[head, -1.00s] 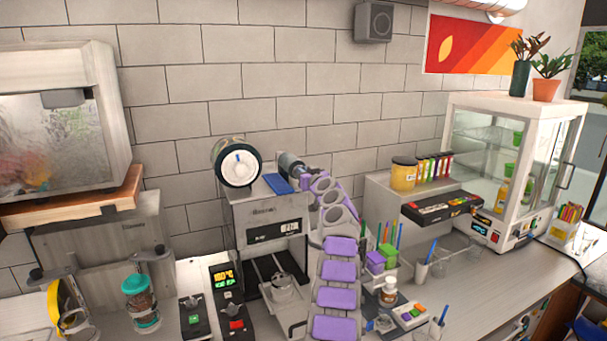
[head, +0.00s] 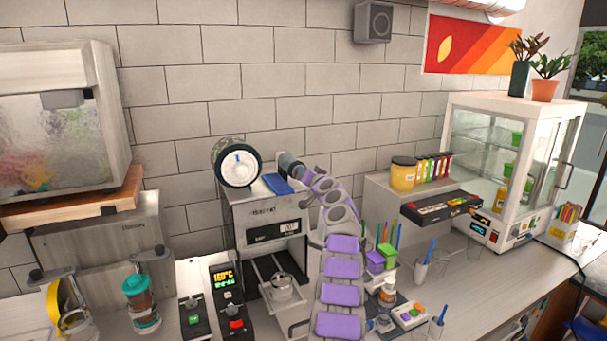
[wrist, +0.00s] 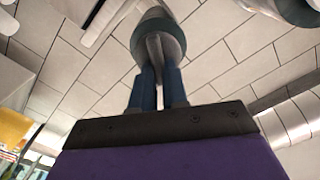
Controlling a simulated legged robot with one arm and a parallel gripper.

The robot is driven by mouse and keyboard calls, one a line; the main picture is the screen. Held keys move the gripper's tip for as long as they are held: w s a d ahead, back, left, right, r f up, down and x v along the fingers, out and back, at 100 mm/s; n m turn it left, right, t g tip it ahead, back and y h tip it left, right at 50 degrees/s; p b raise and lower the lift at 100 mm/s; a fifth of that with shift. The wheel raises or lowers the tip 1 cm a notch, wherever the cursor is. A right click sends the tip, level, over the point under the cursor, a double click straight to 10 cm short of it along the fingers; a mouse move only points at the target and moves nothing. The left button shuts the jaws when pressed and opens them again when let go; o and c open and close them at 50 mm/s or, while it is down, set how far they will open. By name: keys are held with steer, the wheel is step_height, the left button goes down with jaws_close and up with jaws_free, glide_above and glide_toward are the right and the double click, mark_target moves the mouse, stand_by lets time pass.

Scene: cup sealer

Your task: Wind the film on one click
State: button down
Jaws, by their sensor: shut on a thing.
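The cup sealer (head: 262,215) stands against the tiled wall, with a lit display on its front. A film roll (head: 238,166) with a white hub and black ring sits at its upper left. A clear cup (head: 282,288) is in the holder below. My gripper (head: 293,165) is at the sealer's upper right, partly hidden by my own purple arm. In the wrist view, my gripper's blue fingers (wrist: 158,80) are shut on a grey round knob (wrist: 160,32), around its narrow middle fin. I cannot tell the knob's click position.
A blue item (head: 278,184) lies on the sealer's top. At right are a shelf with a yellow jar (head: 403,174) and a glass display case (head: 500,170). A teal-lidded jar (head: 141,300) and control boxes stand at left. Open counter (head: 480,290) lies at the right front.

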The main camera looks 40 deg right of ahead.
steer(key=m+p, duration=0.1)
steer(key=m, duration=0.4)
steer(key=f+m+p, duration=0.1)
steer(key=m, duration=0.5)
steer(key=f+m+p, duration=0.1)
steer(key=m, duration=0.5)
steer(key=shift+s+d+f, duration=0.1)
steer(key=shift+s+d, duration=0.05)
steer(key=shift+d, duration=0.25)
steer(key=shift+f+m, duration=0.15)
steer(key=shift+m, duration=0.15)
steer(key=c, duration=1.4)
jaws_free()
steer(key=shift+o, duration=1.3)
steer(key=shift+d, duration=0.2)
steer(key=shift+a+r, duration=0.15)
steer(key=shift+r, duration=0.05)
